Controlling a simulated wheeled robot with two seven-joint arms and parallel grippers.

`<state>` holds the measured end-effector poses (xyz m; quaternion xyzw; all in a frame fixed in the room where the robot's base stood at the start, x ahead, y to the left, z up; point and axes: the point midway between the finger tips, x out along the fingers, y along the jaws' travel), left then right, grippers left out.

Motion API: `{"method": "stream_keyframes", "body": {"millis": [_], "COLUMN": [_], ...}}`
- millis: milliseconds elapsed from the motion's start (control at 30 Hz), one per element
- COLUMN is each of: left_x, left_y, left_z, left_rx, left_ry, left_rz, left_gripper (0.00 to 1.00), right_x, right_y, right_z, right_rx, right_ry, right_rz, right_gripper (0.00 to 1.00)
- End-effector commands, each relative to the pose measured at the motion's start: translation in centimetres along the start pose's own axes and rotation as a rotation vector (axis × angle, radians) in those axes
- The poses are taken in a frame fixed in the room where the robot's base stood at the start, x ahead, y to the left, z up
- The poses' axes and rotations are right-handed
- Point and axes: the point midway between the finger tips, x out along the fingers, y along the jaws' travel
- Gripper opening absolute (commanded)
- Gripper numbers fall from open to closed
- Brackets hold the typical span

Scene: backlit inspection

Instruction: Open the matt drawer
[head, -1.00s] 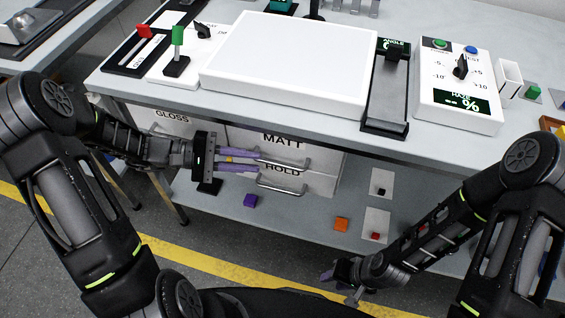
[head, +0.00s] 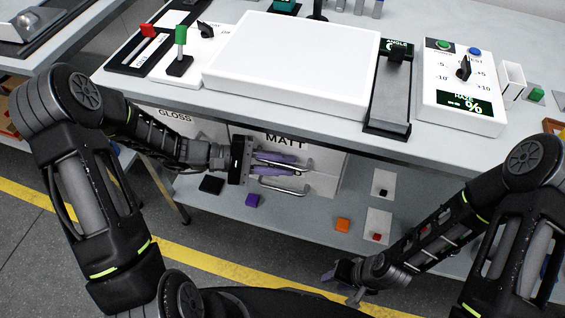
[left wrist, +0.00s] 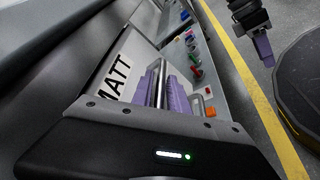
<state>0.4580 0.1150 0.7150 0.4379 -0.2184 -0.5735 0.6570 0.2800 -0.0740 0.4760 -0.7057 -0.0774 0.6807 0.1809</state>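The matt drawer (head: 327,170) has a white front marked MATT under the bench. Its label also shows in the left wrist view (left wrist: 118,75). It looks closed. A silver bar handle (head: 308,163) runs across its front. My left gripper (head: 290,165) is at this handle, its purple fingers above and below the bar. In the left wrist view the bar (left wrist: 158,85) lies between the fingers, with a gap still showing in the head view. My right gripper (head: 342,284) hangs low in front of the bench, away from the drawer; its finger gap is unclear.
A second handle (head: 285,188) lies just below. The GLOSS drawer (head: 170,118) is to the left. The bench top (head: 290,123) overhangs the drawers and carries a white light panel (head: 290,60) and controls. A purple cube (head: 253,201) and an orange cube (head: 343,225) lie on the lower shelf.

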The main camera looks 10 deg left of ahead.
Motion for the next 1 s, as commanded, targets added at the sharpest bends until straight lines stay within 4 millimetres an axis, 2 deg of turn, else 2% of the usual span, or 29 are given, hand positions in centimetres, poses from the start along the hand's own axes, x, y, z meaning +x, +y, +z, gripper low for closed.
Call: {"method": "stream_keyframes", "body": {"millis": [67, 300, 1000], "left_x": [-0.01, -0.04, -0.06], "left_y": [0.0, 0.0, -0.02], "left_z": [0.0, -0.01, -0.03], "left_rx": [0.0, 0.0, 0.0], "left_ry": [0.0, 0.0, 0.001], "left_rz": [0.0, 0.0, -0.001], "left_gripper": [0.2, 0.0, 0.0], "right_x": [0.0, 0.0, 0.0], "right_y": [0.0, 0.0, 0.0], "right_z": [0.0, 0.0, 0.0], "right_rx": [0.0, 0.0, 0.0], "right_ry": [0.0, 0.0, 0.0], "right_rz": [0.0, 0.0, 0.0], "right_gripper": [0.36, 0.36, 0.36]}}
